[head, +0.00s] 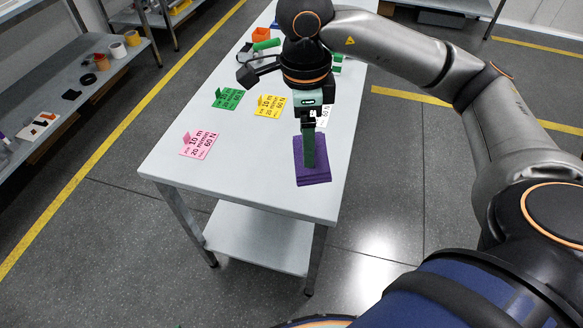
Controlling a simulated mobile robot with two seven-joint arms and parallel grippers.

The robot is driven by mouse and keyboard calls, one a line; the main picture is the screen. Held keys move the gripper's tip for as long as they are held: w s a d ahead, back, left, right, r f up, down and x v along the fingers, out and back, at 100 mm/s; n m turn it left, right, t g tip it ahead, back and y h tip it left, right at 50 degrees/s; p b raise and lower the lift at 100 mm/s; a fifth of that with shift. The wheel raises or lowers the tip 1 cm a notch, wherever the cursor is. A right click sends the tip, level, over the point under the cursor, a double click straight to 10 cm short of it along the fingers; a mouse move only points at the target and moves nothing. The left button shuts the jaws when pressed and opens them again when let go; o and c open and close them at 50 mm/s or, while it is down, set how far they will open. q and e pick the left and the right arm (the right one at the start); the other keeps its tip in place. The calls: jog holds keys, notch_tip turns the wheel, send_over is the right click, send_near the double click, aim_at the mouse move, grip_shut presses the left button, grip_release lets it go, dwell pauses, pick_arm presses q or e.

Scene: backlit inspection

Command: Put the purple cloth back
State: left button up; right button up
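The purple cloth (316,176) lies folded in a flat square stack on the light table (240,180), near its right front edge. My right gripper (309,162) comes down from above, with its green fingers pointing at the cloth and overlapping its upper middle in the head view. The fingers line up one behind the other, so I cannot tell whether they are open or shut, or whether they touch the cloth. My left gripper is not in view.
Pink (199,144), green (228,98) and yellow (270,105) printed cards lie on the table. A white card (323,116) is partly hidden behind my gripper. An orange item (261,34) stands farther back. A shelf (75,75) with small items is at the left.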

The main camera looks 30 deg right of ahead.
aim_at(318, 161)
jog(key=shift+s+d+f+m+y+b, duration=0.2)
jog(key=shift+s+f+m+b, duration=0.25)
jog(key=shift+m, duration=0.1)
jog(key=shift+s+d+f+m+y+b, duration=0.2)
jog(key=shift+s+f+m+b, duration=0.2)
jog(key=shift+m, duration=0.15)
jog(key=shift+s+d+f+m+t+y+b, duration=0.15)
jog(key=shift+s+m+t+y+b, duration=0.2)
jog(key=shift+s+m+t, duration=0.25)
jog(key=shift+w, duration=0.1)
jog(key=w+d+f, duration=0.1)
jog(key=w+f, duration=0.2)
jog(key=w, duration=0.1)
jog(key=w+d+f, duration=0.1)
jog(key=w+f, duration=0.2)
jog(key=w, duration=0.1)
jog(key=w+d+f+b, duration=0.1)
jog(key=w+f, duration=0.2)
jog(key=w, duration=0.2)
jog(key=shift+w+f, duration=0.1)
jog(key=shift+f, duration=0.1)
jog(key=shift+w+f, duration=0.1)
jog(key=shift+f, duration=1.55)
jog(key=shift+f, duration=0.1)
